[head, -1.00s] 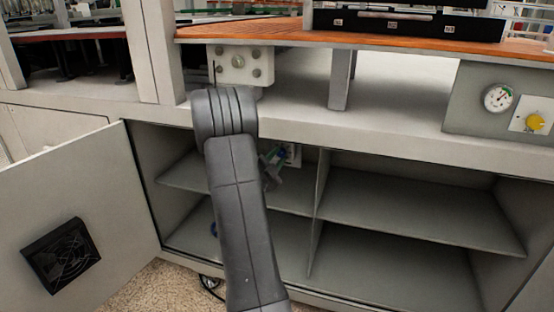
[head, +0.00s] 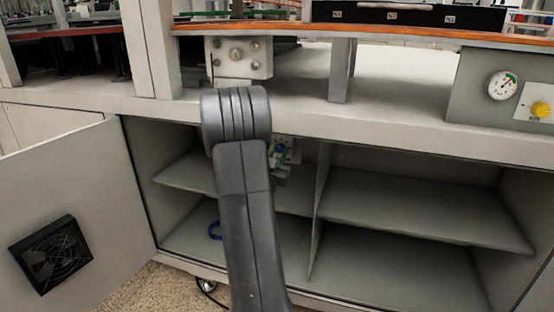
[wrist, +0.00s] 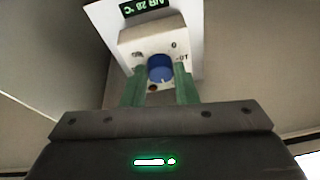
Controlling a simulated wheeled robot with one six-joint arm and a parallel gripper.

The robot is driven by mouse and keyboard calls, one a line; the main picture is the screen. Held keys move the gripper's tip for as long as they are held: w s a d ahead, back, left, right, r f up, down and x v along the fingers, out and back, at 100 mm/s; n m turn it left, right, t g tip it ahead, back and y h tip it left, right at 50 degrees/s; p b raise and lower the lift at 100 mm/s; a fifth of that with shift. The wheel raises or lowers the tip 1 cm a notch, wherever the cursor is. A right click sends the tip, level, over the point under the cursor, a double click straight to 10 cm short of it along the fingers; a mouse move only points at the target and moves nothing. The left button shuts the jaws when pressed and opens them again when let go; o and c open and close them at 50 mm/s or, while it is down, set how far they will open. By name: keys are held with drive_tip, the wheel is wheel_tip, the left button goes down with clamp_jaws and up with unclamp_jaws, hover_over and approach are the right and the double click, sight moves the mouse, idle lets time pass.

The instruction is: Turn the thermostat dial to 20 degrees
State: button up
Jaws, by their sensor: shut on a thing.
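The thermostat is a white plate with a raised box (wrist: 152,44), on the back wall inside the open cabinet. Its blue dial (wrist: 160,68) carries a small pale mark near its lower edge. Scale marks stand around the dial, partly hidden by the fingers. A dark display (wrist: 145,7) above it has green text ending in °C, cut by the frame edge; its digits are hard to read. My gripper (wrist: 160,76) has its green fingers shut on the dial, one each side. In the head view my gripper (head: 280,158) is partly hidden behind my arm.
The cabinet has shelves (head: 420,205) and an upright divider (head: 319,205) right of my gripper. The open door (head: 100,190) with a black fan stands at left. A gauge (head: 502,86) and yellow knob (head: 541,109) are at upper right.

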drive_tip(key=n+y, duration=0.1)
drive_tip(key=n, duration=0.2)
drive_tip(key=n+y+b, duration=0.1)
drive_tip(key=n, duration=0.2)
drive_tip(key=shift+s+d+f+y, duration=0.1)
drive_tip(key=shift+d+y, duration=0.1)
drive_tip(key=shift+y, duration=0.1)
drive_tip(key=shift+n+y, duration=0.9)
drive_tip(key=shift+n, duration=1.6)
drive_tip(key=o, duration=1)
drive_tip(key=shift+s, duration=0.1)
drive_tip(key=v, duration=1.3)
drive_tip(key=shift+s+p, duration=0.35)
drive_tip(key=shift+p, duration=0.05)
